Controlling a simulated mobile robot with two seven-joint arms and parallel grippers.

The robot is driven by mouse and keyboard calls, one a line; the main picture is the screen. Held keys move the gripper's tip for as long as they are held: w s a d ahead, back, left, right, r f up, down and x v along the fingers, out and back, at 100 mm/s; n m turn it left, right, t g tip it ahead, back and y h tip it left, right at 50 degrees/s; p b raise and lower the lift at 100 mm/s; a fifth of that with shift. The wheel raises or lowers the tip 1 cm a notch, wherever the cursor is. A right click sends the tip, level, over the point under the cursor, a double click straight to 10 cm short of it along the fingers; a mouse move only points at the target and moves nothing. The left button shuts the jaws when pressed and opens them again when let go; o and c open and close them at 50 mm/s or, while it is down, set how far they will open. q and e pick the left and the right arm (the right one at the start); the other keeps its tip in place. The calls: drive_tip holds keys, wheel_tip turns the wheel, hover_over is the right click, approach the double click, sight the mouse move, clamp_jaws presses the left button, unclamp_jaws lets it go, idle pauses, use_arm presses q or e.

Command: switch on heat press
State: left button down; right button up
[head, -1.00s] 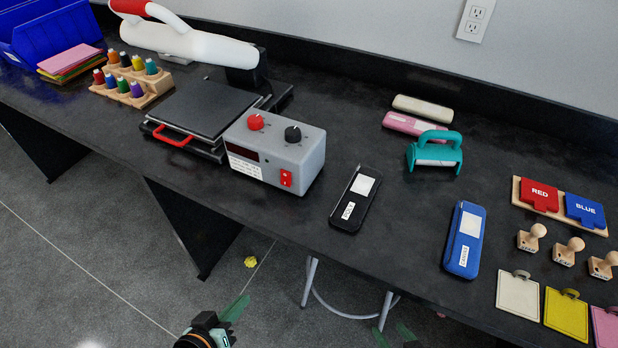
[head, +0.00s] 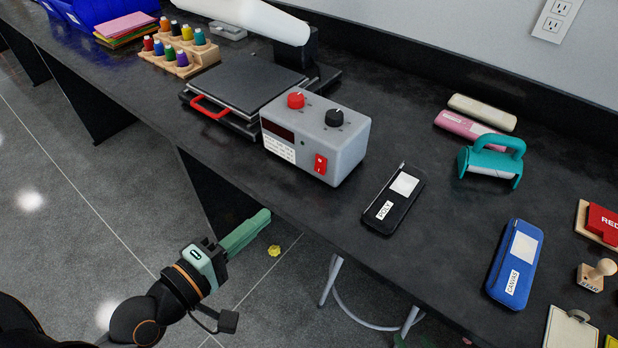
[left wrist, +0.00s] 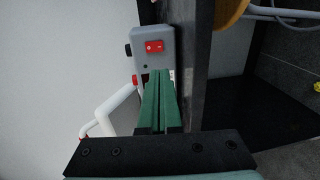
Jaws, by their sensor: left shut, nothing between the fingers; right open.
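The heat press has a dark flat plate (head: 245,78), a red front handle (head: 210,107) and a white upper arm (head: 245,15) raised behind it. Its grey control box (head: 345,150) carries a red knob (head: 296,98), a black knob (head: 334,117) and a red rocker switch (head: 320,165) on its front. My left gripper (head: 267,214) is shut and empty, in front of the table edge, apart from the box. In the left wrist view, its green fingers (left wrist: 160,76) point toward the box and the red switch (left wrist: 154,46). A green sliver of my right gripper (head: 399,341) shows at the bottom edge.
A black POLY case (head: 393,198) lies right of the box, with a teal-handled tool (head: 490,163) and a blue CANVAS case (head: 514,265) further right. A spool rack (head: 180,52) stands left of the press. A stool (head: 330,285) is under the table.

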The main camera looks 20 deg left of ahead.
sight(319, 171)
use_arm(q)
drive_tip(key=b+x, duration=0.1)
drive_tip(key=x, duration=1.2)
drive_tip(key=shift+w+d+f, duration=0.1)
drive_tip(key=shift+w+d, duration=0.05)
drive_tip(key=shift+w, duration=0.35)
drive_tip(key=shift+w+d+f+t+b, duration=0.15)
drive_tip(key=shift+f+t+b, duration=0.15)
drive_tip(key=shift+b, duration=0.45)
drive_tip(key=shift+r+p, duration=0.3)
drive_tip(key=shift+p, duration=0.05)
